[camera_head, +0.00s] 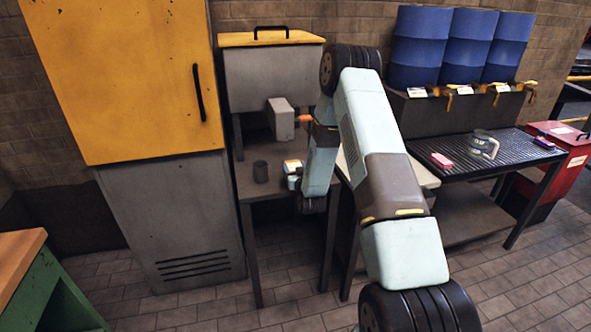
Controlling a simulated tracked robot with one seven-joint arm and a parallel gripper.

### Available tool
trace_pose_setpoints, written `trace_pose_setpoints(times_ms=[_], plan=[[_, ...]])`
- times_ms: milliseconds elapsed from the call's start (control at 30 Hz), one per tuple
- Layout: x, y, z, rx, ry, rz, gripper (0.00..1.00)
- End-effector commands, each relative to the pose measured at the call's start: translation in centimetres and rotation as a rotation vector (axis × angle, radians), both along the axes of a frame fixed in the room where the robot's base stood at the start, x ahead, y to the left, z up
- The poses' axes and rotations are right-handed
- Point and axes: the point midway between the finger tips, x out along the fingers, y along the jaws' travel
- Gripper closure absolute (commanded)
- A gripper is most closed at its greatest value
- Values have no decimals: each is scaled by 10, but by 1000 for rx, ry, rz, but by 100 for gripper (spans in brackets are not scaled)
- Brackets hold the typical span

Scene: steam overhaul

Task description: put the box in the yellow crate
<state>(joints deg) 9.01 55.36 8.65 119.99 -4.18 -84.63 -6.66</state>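My arm reaches from the bottom of the picture up and over to a grey bench below the yellow-lidded tank. My gripper (297,181) is at the bench's front edge, small and partly hidden by my own wrist, so I cannot see whether its fingers are open or shut. A small white and orange box-like item (292,166) shows right beside it on the bench side; I cannot tell whether they touch. A pink block (441,160) lies on the ribbed dark bench at right. I cannot make out a yellow crate.
A tall yellow and grey cabinet (170,215) stands at left. The ribbed bench (485,162) also holds a metal mug (484,145) and a purple item (544,143). Blue drums stand behind.

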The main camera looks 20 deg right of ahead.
Motion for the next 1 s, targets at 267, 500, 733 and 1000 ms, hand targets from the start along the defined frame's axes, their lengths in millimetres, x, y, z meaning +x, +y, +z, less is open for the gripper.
trace_pose_setpoints(times_ms=[267, 500, 733, 1000], plan=[[0, -1, 0, 0, 1, -1, 6], [0, -1, 1, 0, 0, -1, 6], [-21, -1, 1, 0, 2, -1, 6], [-73, -2, 0, -1, 4, -1, 6]])
